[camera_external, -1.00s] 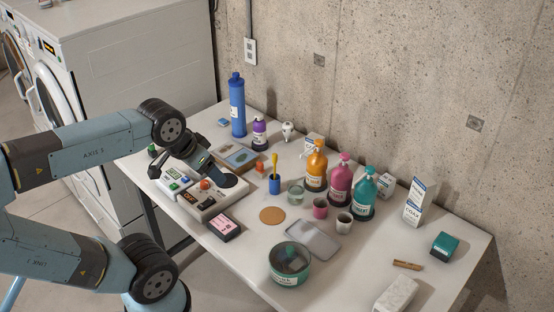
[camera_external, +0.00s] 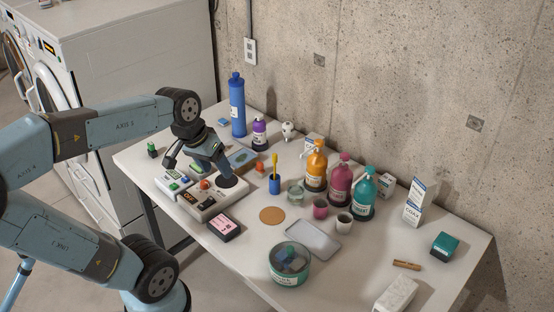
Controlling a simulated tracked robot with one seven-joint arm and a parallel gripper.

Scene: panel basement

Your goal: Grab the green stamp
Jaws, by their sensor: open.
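I cannot tell for certain which item is the green stamp. A small dark block with a green top (camera_external: 152,149) stands alone near the table's left edge. A green-topped piece (camera_external: 173,186) sits at the left end of the pale tray (camera_external: 214,208), beside small blue, white and red-orange pieces. Another green patch (camera_external: 196,168) shows behind the tray, partly hidden by my gripper. My gripper (camera_external: 199,174) is open, pointing down over the back of the tray, its fingers spread wide. I see nothing held between them.
A black box with a pink label (camera_external: 224,227) lies in front of the tray. A yellow-handled brush in a blue cup (camera_external: 274,180) stands to the right. A tall blue bottle (camera_external: 237,105) and a purple bottle (camera_external: 259,133) stand behind. Several pump bottles line the back right.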

